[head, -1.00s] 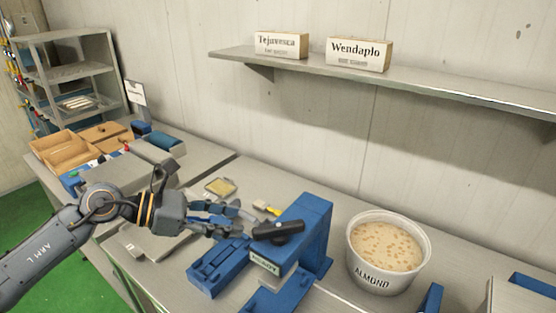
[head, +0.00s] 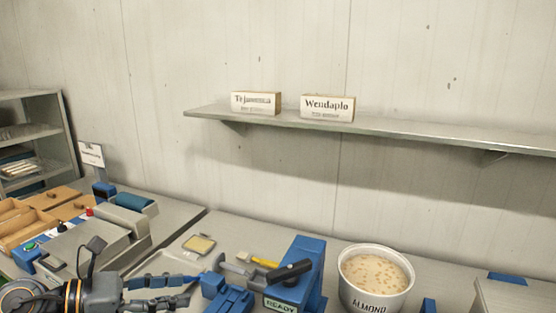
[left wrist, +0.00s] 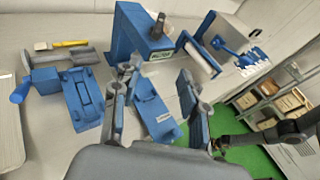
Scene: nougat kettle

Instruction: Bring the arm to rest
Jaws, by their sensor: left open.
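My left gripper (head: 188,289) is at the bottom left of the head view, its grey fingers pointing right, just left of a blue clamp-like fixture (head: 228,295). In the left wrist view the two fingers (left wrist: 158,88) stand apart with nothing held between them.
A white tub marked "ALMOND" (head: 375,280) stands right of the blue block. A wall shelf (head: 400,135) holds two name signs. Wooden trays (head: 40,215) are at left.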

